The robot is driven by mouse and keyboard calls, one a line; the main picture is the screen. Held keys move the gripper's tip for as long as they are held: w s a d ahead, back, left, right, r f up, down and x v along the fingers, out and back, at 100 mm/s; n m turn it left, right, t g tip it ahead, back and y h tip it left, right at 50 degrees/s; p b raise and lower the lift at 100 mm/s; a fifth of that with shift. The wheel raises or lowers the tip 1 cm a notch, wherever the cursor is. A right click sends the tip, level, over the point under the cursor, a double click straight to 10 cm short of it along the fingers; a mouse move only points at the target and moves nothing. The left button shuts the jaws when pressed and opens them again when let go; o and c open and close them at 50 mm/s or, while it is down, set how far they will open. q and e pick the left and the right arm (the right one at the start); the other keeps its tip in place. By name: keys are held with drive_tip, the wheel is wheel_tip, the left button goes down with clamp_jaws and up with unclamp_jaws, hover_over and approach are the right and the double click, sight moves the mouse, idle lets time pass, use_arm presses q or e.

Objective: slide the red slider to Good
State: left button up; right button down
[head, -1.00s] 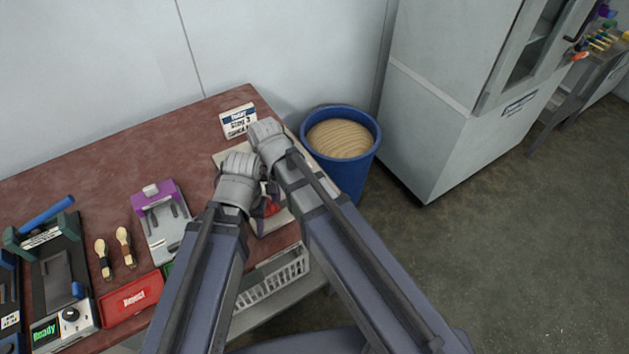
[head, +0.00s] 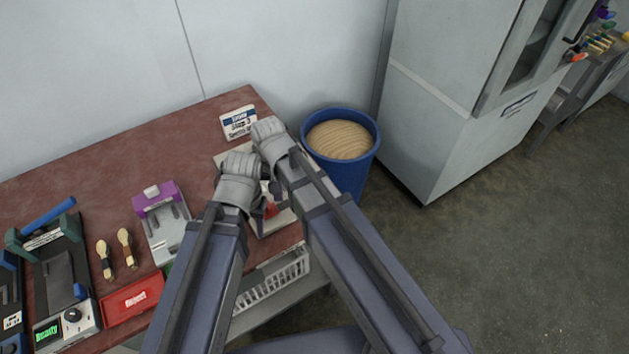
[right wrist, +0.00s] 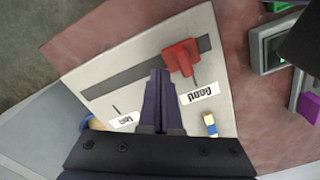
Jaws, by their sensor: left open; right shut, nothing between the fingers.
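The red slider (right wrist: 181,58) stands in a dark slot (right wrist: 115,82) on a pale board (right wrist: 140,55), in the right wrist view. It is at the slot's right part, above the mark of the upside-down Good label (right wrist: 199,93). A second label (right wrist: 123,120) by the slot's left part is hard to read. My right gripper (right wrist: 161,76) is shut and empty, its tips just left of the slider; contact is unclear. In the head view the slider (head: 271,210) is partly hidden by my arms.
A step sign (head: 239,122) stands behind the board. A blue bin (head: 345,180) is right of the red table (head: 100,160). A white basket (head: 275,278) is below the table edge.

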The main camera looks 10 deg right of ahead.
use_arm(q)
wheel_tip(320, 180, up, 6)
drive_tip(key=p, duration=0.5)
drive_tip(key=shift+r+p, duration=0.15)
drive_tip(key=shift+p, duration=0.25)
use_arm(e)
wheel_tip(320, 180, up, 6)
drive_tip(key=shift+r, duration=0.15)
